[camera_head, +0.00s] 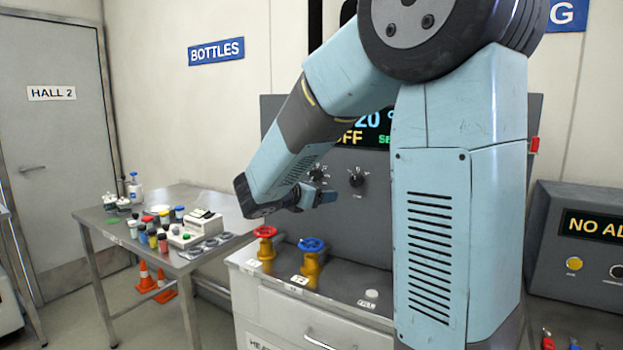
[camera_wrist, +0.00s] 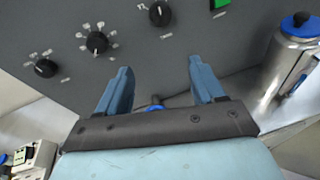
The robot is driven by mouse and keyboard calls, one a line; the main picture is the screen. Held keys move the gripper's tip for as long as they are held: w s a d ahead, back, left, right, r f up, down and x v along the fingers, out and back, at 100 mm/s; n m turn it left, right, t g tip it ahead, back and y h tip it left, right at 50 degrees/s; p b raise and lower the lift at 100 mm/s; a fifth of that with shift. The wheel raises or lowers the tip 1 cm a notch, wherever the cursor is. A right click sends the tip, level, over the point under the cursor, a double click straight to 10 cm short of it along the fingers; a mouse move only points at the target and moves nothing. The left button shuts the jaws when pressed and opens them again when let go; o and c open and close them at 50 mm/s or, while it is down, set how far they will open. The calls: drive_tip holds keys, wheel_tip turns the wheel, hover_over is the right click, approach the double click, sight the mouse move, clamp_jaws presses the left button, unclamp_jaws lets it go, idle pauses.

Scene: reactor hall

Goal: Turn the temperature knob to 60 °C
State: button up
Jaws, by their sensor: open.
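A dark grey control panel (camera_head: 375,215) carries black knobs with white scale marks. Two show in the head view, a left knob (camera_head: 318,174) and a right knob (camera_head: 356,178). The wrist view shows a left knob (camera_wrist: 46,68), a middle knob (camera_wrist: 97,42) and an upper knob (camera_wrist: 160,13). Their labels are too small to read, so I cannot tell which is for temperature. The panel's display (camera_head: 368,130), partly hidden by my arm, reads "20 °" and "OFF". My gripper (camera_wrist: 160,69) is open and empty, apart from the knobs; its fingers also show in the head view (camera_head: 326,197).
A red valve (camera_head: 265,245) and a blue valve (camera_head: 311,260) stand on the cabinet below my gripper. A steel vessel (camera_wrist: 295,60) is at the right of the wrist view. A table (camera_head: 110,228) with bottles stands left, with orange cones (camera_head: 146,278) under it.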

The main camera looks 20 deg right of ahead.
sight(314, 176)
drive_tip(key=w+a+n+t, duration=0.4)
drive_tip(key=w+a+n, duration=0.15)
drive_tip(key=w, duration=0.25)
drive_tip(key=shift+n, duration=0.35)
drive_tip(key=x, duration=1.4)
drive_tip(key=shift+f, duration=0.25)
drive_tip(key=c, duration=1.1)
drive_tip(key=shift+o, duration=0.2)
